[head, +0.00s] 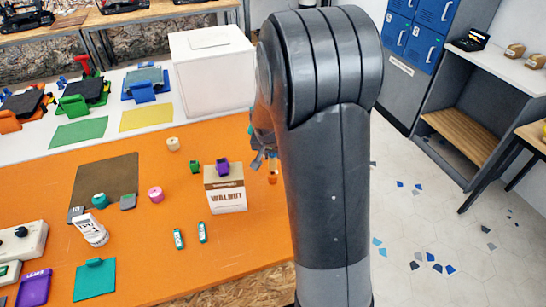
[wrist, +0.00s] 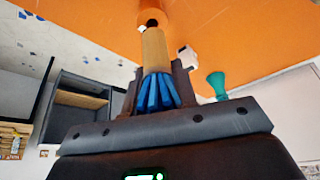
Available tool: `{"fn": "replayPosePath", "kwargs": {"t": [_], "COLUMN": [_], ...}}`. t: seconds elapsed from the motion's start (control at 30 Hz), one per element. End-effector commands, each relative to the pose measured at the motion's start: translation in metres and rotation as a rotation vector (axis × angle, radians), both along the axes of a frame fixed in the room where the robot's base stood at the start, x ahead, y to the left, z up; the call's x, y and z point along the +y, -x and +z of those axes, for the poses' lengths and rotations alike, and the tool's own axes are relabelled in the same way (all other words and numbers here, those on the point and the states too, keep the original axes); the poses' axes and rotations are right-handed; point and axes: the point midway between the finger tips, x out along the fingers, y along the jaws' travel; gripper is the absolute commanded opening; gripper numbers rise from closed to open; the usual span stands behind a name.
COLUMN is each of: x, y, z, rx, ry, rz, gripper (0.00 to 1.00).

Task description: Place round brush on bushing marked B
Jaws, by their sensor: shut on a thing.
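In the wrist view my gripper (wrist: 157,88) is shut on the round brush (wrist: 155,52), which has a tan cylindrical body and blue bristles that flare toward the camera. The brush's far end is close to a dark opening in an orange piece; I cannot tell whether they touch. No letter B is readable on any piece.
A box labelled WALNUT (head: 226,194) stands left of my gripper, with a purple piece (head: 222,169) at its top. Cream (head: 173,144), pink (head: 155,194) and teal (head: 99,200) round pieces stand on the orange table (head: 150,265). A white box (head: 212,75) stands behind.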

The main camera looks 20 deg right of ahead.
Motion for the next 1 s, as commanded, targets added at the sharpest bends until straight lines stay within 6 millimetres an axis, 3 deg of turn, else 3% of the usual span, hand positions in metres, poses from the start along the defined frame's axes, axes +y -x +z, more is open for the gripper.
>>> {"fn": "replayPosePath", "kwargs": {"t": [0.1, 0.47, 0.5, 0.6, 0.77, 1.0], "x": [0.000, 0.000, 0.000, 0.000, 0.000, 0.000], "y": [0.000, 0.000, 0.000, 0.000, 0.000, 0.000], "z": [-0.016, -0.020, -0.020, -0.020, -0.019, -0.018], "rx": [0.001, 0.000, 0.000, -0.001, -0.001, -0.001], "ry": [0.000, 0.000, 0.000, 0.000, 0.000, 0.000], "rz": [0.001, 0.001, 0.001, 0.001, 0.000, 0.000], "gripper": [0.04, 0.04, 0.27, 0.35, 0.47, 0.47]}}
